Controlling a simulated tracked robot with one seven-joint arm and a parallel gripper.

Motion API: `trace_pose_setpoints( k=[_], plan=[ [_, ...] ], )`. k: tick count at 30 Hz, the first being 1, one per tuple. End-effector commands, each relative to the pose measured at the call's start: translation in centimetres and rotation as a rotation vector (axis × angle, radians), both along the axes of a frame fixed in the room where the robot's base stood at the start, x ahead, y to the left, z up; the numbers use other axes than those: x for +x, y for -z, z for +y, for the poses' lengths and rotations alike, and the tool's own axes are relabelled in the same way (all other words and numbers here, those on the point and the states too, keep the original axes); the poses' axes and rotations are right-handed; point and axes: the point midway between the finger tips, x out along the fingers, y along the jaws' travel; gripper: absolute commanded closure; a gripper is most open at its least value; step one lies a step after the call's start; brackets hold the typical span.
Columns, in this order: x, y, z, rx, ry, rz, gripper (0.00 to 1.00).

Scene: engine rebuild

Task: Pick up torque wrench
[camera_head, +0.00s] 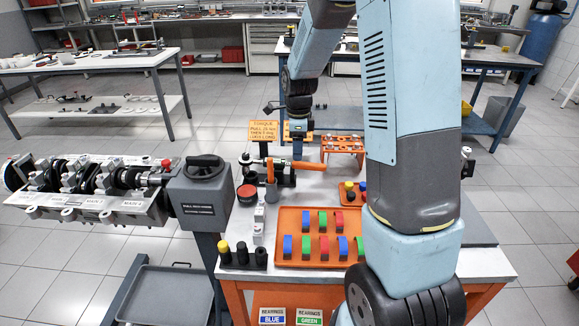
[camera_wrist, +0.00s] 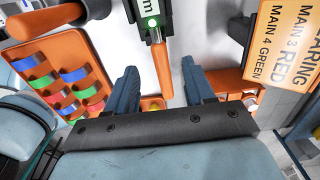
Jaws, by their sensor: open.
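The torque wrench shows in the head view as an orange handle (camera_head: 308,165) lying across a dark stand at the back of the workbench. In the wrist view its orange handle (camera_wrist: 163,70) points down between my fingers, with a grey shaft and a dark body with a green light above it. My gripper (camera_head: 297,150) is above the handle in the head view. In the wrist view my gripper (camera_wrist: 159,72) is open, one finger on each side of the handle. I cannot tell whether the fingers touch it.
An orange tray (camera_head: 290,258) of coloured bearing shells stands in front. An orange sign (camera_head: 263,131) stands behind the wrench, and an orange rack (camera_head: 343,145) to its right. A crankshaft stand (camera_head: 100,195) is at left. An upright orange handle (camera_head: 270,172) is close by.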

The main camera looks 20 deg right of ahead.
Motion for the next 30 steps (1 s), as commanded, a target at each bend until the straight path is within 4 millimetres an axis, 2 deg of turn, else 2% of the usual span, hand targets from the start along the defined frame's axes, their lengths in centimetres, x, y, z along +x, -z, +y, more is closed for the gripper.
trace_pose_setpoints(
  k=[4, 13, 23, 30],
  plan=[
    [0.0, 1.1, 0.2, 0.000, -0.001, 0.003, 0.47],
    [0.2, 4.8, 0.5, 0.000, -0.002, 0.001, 0.47],
    [0.2, 5.3, 0.6, 0.000, -0.002, -0.001, 0.47],
    [0.2, 5.3, 0.6, 0.000, -0.002, -0.001, 0.70]
  ],
)
